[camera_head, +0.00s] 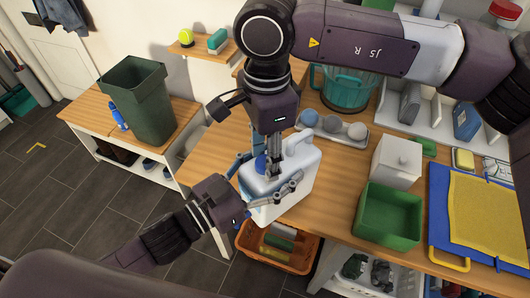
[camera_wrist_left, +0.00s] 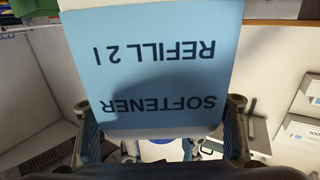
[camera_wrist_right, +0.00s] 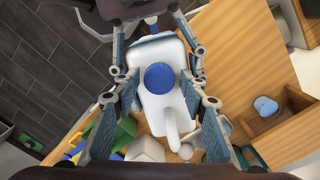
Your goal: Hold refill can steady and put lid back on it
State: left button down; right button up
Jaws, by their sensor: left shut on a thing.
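The white refill can (camera_head: 292,180) stands upright at the table's left front edge. Its blue label with "SOFTENER REFILL 2 l" fills the left wrist view (camera_wrist_left: 155,70). The blue lid (camera_wrist_right: 160,78) is at the can's top, over its mouth, beside the handle (camera_wrist_right: 171,130); I cannot tell whether it is fully seated. My left gripper (camera_head: 268,188) is shut on the can, one finger on each side. My right gripper (camera_wrist_right: 161,82) points down from above, open, its fingers either side of the lid with gaps showing. In the head view the fingers partly hide the lid (camera_head: 261,163).
An orange crate (camera_head: 285,262) sits below the table edge. A dark green bin (camera_head: 143,98) stands on the left bench.

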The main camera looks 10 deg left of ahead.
grip_shut()
jog(key=m, duration=0.5)
jog(key=shift+o, duration=1.7)
grip_release()
notch_tip(320, 180, up, 12)
jog(key=shift+w, duration=0.2)
